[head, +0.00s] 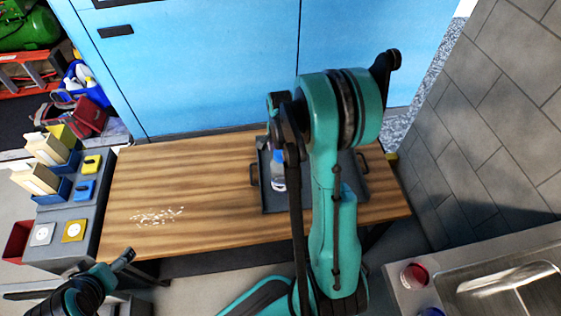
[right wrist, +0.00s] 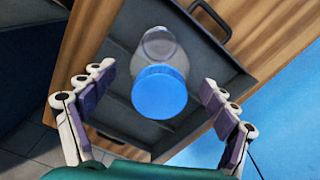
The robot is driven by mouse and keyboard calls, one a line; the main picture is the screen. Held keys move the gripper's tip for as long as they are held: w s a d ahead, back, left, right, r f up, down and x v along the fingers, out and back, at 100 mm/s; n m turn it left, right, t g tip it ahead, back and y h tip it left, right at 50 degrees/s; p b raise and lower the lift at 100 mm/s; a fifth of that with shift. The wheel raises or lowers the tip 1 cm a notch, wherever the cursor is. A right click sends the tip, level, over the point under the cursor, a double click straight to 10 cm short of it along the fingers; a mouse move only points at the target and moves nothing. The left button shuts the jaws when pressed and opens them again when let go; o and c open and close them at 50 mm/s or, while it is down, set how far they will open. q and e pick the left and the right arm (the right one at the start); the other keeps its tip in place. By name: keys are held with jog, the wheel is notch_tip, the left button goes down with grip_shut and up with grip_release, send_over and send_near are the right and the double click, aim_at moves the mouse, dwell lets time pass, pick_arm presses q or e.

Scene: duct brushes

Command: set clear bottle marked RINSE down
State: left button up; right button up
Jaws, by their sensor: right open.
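The clear bottle with a blue cap (head: 278,172) is upright in the dark grey tray (head: 283,199) on the wooden table. In the right wrist view the bottle (right wrist: 160,85) shows from above, cap towards me, inside the tray (right wrist: 215,72). No marking on it is readable. My right gripper (head: 279,135) is above the bottle; in the right wrist view its fingers (right wrist: 156,100) are spread, one on each side of the bottle, with gaps to both. My left gripper (head: 124,258) is low at the left, off the table's front edge; its jaws are too small to judge.
White scraps (head: 157,216) lie on the left of the table (head: 200,190); its middle is clear. A grey stand with coloured boxes (head: 85,190) is at left. Blue cabinets (head: 210,70) stand behind, a tiled wall (head: 500,110) and a sink (head: 515,293) at right.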

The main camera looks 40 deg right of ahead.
notch_tip(320, 180, up, 6)
jog(key=shift+f+p, duration=0.1)
jog(key=shift+p, duration=0.8)
jog(key=shift+a+r, duration=0.15)
jog(key=shift+r, duration=0.1)
jog(key=s+a+r+n+t, duration=0.3)
jog(key=a+r+n, duration=0.3)
jog(key=a+n, duration=0.3)
jog(key=s+a+r+n+t, duration=0.4)
jog(key=s+a+r+n, duration=0.2)
jog(key=a+n, duration=0.4)
jog(key=shift+a+r, duration=0.15)
jog(key=shift+r, duration=0.3)
